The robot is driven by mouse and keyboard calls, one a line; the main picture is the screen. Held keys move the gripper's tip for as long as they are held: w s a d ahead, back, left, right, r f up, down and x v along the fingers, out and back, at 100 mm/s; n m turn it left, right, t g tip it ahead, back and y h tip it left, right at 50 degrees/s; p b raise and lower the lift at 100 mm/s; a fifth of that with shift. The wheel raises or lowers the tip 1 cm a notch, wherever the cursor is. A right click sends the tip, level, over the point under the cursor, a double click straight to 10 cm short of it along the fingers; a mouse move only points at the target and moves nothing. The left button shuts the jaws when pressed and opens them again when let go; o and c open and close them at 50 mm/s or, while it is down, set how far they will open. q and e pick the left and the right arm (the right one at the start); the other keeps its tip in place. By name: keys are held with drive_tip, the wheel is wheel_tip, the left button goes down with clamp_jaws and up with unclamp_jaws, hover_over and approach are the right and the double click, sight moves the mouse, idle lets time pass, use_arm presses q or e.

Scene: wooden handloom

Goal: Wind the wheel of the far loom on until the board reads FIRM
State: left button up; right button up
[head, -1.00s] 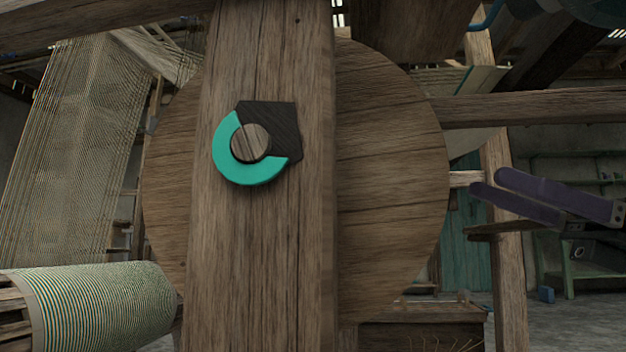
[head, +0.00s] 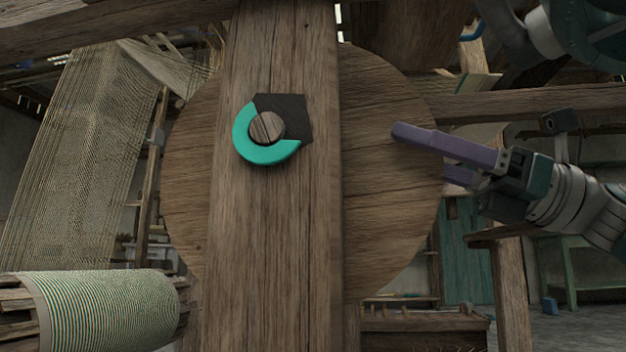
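A large round wooden wheel (head: 390,210) stands behind a thick upright post (head: 275,230). A teal arc (head: 250,148) and a dark angular plate (head: 290,115) sit around a round wooden shaft end (head: 266,127) on the post. My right gripper (head: 420,152) is at the wheel's right rim. Its upper purple finger lies across the wheel's face. The lower finger shows only up to the rim, and its tip seems hidden behind the wheel. The fingers look apart; whether they touch the wheel I cannot tell. No board with readable words is in view. My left gripper is out of view.
Stretched warp threads (head: 80,160) and a striped cloth roll (head: 105,310) are on the left. A horizontal beam (head: 540,102) runs to the right behind my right gripper. A teal door (head: 465,255) and green shelving (head: 565,260) stand farther back.

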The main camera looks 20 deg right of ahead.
drive_tip(key=shift+c, duration=1.4)
clamp_jaws()
